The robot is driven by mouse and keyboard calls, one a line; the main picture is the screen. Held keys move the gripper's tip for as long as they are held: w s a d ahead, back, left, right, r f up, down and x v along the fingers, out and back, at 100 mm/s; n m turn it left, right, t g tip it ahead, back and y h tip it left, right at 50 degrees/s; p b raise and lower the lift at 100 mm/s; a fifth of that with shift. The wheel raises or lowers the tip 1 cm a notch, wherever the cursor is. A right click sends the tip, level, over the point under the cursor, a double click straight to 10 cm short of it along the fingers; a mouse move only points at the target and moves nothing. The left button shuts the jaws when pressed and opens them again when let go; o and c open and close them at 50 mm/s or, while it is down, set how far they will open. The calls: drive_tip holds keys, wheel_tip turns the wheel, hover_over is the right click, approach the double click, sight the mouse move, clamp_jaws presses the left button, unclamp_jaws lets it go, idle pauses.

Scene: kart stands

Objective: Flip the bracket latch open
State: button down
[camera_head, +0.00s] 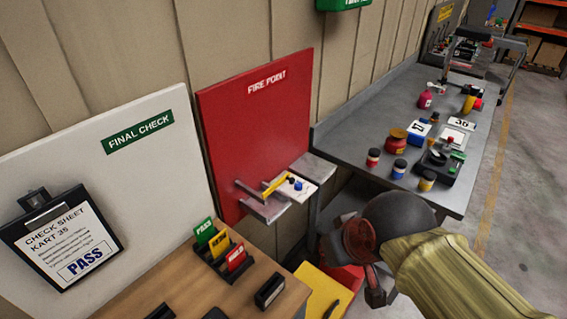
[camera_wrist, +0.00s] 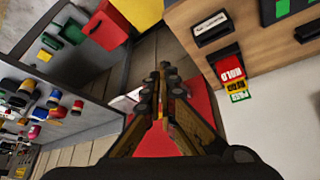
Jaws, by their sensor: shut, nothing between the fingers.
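The bracket (camera_head: 264,205) is a grey metal piece standing out from the lower part of the red FIRE POINT board (camera_head: 262,110). A yellow bar that looks like the latch (camera_head: 277,183) lies slanted across it. My gripper (camera_head: 376,292) is shut and empty, below and to the right of the bracket and apart from it. In the wrist view my gripper (camera_wrist: 165,72) points at the gap between the bench and the wooden table, with a red surface behind its fingers. I cannot make out the latch in the wrist view.
A small white panel with blue knobs (camera_head: 294,186) sits right of the latch. A grey bench (camera_head: 340,140) with bottles and jars stands at the right. A wooden table (camera_head: 165,285) with PASS and HOLD cards is at the front left. A red and yellow box lies below.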

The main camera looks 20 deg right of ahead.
drive_tip(key=w+r+n+p, duration=0.1)
drive_tip(key=w+r+p, duration=0.2)
drive_tip(key=w, duration=0.4)
drive_tip(key=w+r+n+g+y+p, duration=0.1)
drive_tip(key=w+r+p, duration=0.2)
drive_tip(key=w, duration=0.3)
drive_tip(key=w+r+n+p, duration=0.1)
drive_tip(key=w+r+p, duration=0.15)
drive_tip(key=w, duration=0.45)
drive_tip(key=w+f+n+p, duration=0.1)
drive_tip(key=w+f+p, duration=0.1)
drive_tip(key=w, duration=0.4)
drive_tip(key=w+f+n+g+p, duration=0.1)
drive_tip(key=w+f+p, duration=0.2)
drive_tip(key=w, duration=0.4)
drive_tip(key=w+f+n+y+p, duration=0.1)
drive_tip(key=w+f+p, duration=0.1)
drive_tip(key=w+p, duration=0.3)
drive_tip(key=shift+w+d+f+n, duration=0.15)
drive_tip(key=shift+w+f+n, duration=0.25)
drive_tip(key=shift+w, duration=0.45)
drive_tip(key=shift+f, duration=0.1)
drive_tip(key=x, duration=1)
drive_tip(key=s+d, duration=0.2)
drive_tip(key=s, duration=0.1)
drive_tip(key=shift+s+d+p, duration=0.15)
drive_tip(key=shift+s+p, duration=0.1)
drive_tip(key=shift+p, duration=0.05)
